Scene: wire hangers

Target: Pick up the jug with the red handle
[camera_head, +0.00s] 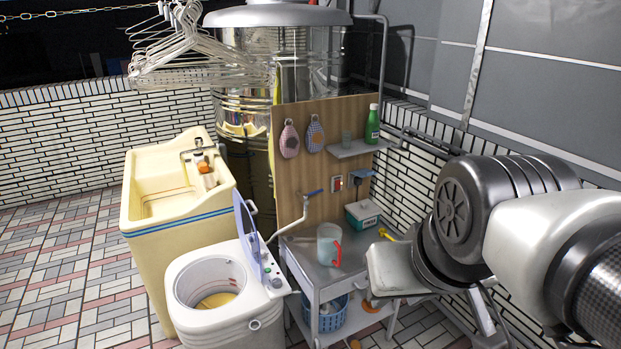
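The jug with the red handle (328,243) is a pale, translucent vessel standing upright on the grey top of a small cart. Its red handle (338,253) faces the lower right. My gripper (388,272) is to the right of the jug, at the end of my arm, which comes in from the right edge. The pale hand body shows over the right side of the cart top, apart from the jug in the picture. Its fingers cannot be made out, so its opening is unclear.
A white-and-green box (362,214) stands behind the jug on the cart (300,246). A wooden panel (330,170) rises behind. A washing machine (225,295) with a raised lid is at left. A blue basket (330,316) sits below. Wire hangers (190,60) hang upper left.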

